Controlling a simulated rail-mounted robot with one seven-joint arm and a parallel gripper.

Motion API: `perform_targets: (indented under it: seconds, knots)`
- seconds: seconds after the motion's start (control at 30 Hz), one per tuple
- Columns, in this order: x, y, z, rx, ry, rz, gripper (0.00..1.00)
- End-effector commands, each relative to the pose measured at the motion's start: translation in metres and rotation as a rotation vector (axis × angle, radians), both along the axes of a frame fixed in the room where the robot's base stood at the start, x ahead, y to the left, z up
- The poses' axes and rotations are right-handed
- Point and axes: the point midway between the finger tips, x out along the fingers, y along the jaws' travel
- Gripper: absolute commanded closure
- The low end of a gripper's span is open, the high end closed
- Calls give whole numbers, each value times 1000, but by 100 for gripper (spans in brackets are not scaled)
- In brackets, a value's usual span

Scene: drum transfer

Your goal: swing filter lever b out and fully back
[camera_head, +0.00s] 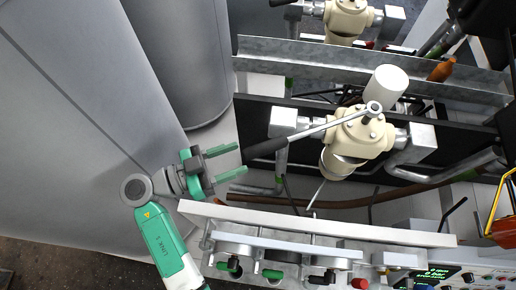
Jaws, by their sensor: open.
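A cream filter housing (341,160) with a white cylinder on top stands right of centre. Its lever (318,130) is a steel bar running from a ring on the housing down-left to a black grip (266,147). No label shows which filter is b. My gripper (239,160) is open, with two green fingers pointing right. In the picture, the fingertips are just left of the end of the black grip, with a small gap and nothing between them.
A second cream filter (346,20) is partly cut off at the top. A grey metal rail (300,58) runs between the filters. Large grey drums (85,100) fill the left. A pale panel (310,224) with green, black and red valves lies below.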

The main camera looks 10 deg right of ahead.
Motion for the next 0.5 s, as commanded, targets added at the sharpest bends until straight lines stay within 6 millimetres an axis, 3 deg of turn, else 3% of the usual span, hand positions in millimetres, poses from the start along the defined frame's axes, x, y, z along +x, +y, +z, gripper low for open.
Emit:
perform_targets:
  seconds: [0.3,0.5]
  knots:
    - [15,-55,3,2,1,-1,51]
    - [18,-65,1,2,1,1,51]
